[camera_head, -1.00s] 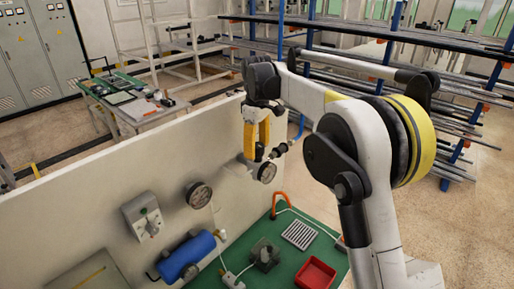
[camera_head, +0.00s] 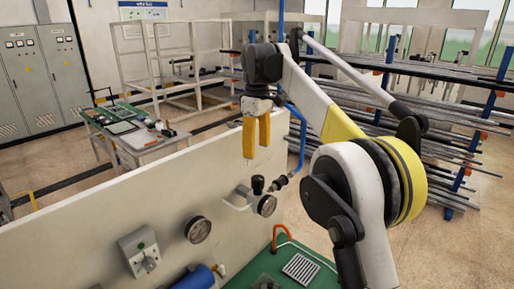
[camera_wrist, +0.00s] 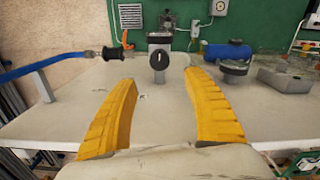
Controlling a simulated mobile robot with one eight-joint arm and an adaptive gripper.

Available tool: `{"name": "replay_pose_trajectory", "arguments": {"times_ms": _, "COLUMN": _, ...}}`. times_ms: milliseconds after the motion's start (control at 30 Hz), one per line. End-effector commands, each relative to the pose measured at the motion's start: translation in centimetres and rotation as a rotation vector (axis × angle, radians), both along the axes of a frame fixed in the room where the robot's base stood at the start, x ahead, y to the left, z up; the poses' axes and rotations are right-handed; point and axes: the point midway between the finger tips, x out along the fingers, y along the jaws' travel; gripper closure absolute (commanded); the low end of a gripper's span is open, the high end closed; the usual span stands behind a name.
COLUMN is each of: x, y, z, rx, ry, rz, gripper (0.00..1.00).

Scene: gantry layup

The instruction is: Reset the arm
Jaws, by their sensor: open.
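My gripper (camera_head: 256,137) has two yellow fingers that point down in the head view. It hangs in the air in front of the upper part of the white panel, above a black-knobbed valve (camera_head: 258,184). In the wrist view the yellow fingers (camera_wrist: 163,122) are spread apart with nothing between them. The black knob (camera_wrist: 159,59) shows beyond the fingertips there, apart from them. My arm is raised and bent, reaching from the lower right.
The white panel (camera_head: 110,215) carries gauges (camera_head: 198,229), a grey switch box (camera_head: 140,250) and a blue cylinder (camera_head: 195,278). A blue hose (camera_head: 301,140) runs near the valve. A cluttered table (camera_head: 150,143) stands behind left, and pipe racks (camera_head: 455,110) at right.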

Motion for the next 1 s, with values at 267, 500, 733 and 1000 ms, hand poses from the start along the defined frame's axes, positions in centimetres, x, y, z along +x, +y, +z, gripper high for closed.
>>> {"name": "replay_pose_trajectory", "arguments": {"times_ms": 267, "x": -0.8, "y": -0.7, "z": -0.7, "rx": 0.005, "ry": -0.020, "rz": -0.035, "gripper": 0.41}}
{"name": "replay_pose_trajectory", "arguments": {"times_ms": 500, "x": -6.4, "y": -4.8, "z": -4.8, "rx": 0.041, "ry": -0.145, "rz": -0.238, "gripper": 0.41}}
{"name": "replay_pose_trajectory", "arguments": {"times_ms": 733, "x": -14.9, "y": -8.9, "z": -12.0, "rx": 0.102, "ry": -0.284, "rz": -0.469, "gripper": 0.41}}
{"name": "replay_pose_trajectory", "arguments": {"times_ms": 1000, "x": -26.0, "y": -12.6, "z": -25.5, "rx": 0.197, "ry": -0.441, "rz": -0.731, "gripper": 0.41}}
